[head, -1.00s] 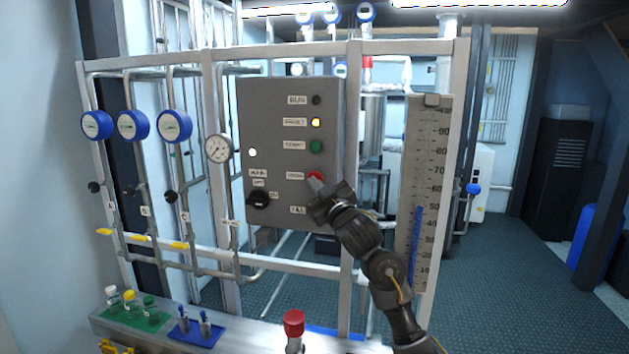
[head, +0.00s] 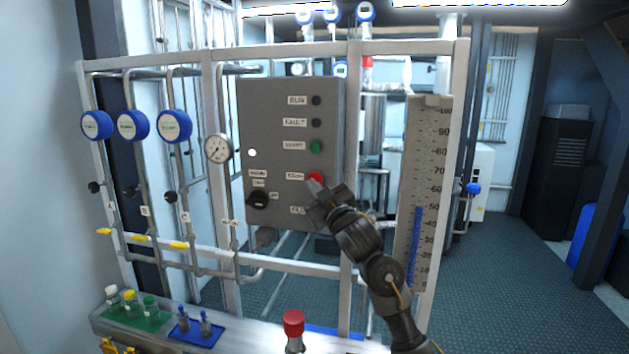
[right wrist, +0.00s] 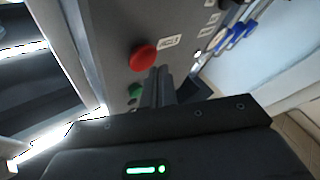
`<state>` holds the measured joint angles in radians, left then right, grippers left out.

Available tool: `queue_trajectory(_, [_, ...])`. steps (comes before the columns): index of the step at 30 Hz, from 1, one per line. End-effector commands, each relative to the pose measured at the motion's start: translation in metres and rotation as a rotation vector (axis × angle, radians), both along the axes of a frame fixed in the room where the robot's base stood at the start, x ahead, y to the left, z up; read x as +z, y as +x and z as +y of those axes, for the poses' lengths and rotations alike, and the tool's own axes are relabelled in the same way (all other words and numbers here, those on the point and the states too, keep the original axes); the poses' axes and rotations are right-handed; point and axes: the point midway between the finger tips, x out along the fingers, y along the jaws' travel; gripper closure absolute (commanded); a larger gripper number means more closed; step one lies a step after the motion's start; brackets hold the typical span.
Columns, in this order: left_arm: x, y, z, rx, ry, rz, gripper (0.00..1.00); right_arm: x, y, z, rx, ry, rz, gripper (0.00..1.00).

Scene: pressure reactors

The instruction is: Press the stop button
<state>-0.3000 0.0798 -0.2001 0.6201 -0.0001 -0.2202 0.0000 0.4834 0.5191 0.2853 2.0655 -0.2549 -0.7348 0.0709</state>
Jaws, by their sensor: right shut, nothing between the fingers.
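The red stop button (head: 316,178) is on the grey control panel (head: 265,110), below the green start button (head: 316,147). My right gripper (head: 315,187) is shut and empty, with its fingertips just below and in front of the red button. In the right wrist view the red button (right wrist: 143,57) lies beside the shut fingertips (right wrist: 158,75), and the green button (right wrist: 135,90) is partly visible behind them. I cannot tell whether the fingertips touch the red button. Both lamps above the start button are dark. My left gripper is not in view.
A black rotary switch (head: 258,200) is at the panel's lower left. A level scale (head: 425,190) stands right of the panel. Blue-ringed gauges (head: 132,125) hang on the left of the frame. A red-capped fitting (head: 294,324) rises from the bench below.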

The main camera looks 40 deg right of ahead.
Motion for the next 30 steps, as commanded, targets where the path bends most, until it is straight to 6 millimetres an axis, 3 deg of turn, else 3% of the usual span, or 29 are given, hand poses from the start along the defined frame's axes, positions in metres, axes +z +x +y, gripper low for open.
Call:
queue_trajectory(11, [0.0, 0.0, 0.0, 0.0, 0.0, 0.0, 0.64, 0.0, -0.002, 0.003, 0.0, 0.0, 0.0, 1.0])
queue_trajectory(24, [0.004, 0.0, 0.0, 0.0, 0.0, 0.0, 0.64, 0.0, -0.025, 0.036, 0.0, 0.0, -0.001, 1.0])
queue_trajectory(30, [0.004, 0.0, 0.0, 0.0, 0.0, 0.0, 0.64, 0.0, -0.029, 0.042, 0.0, -0.001, 0.0, 1.0])
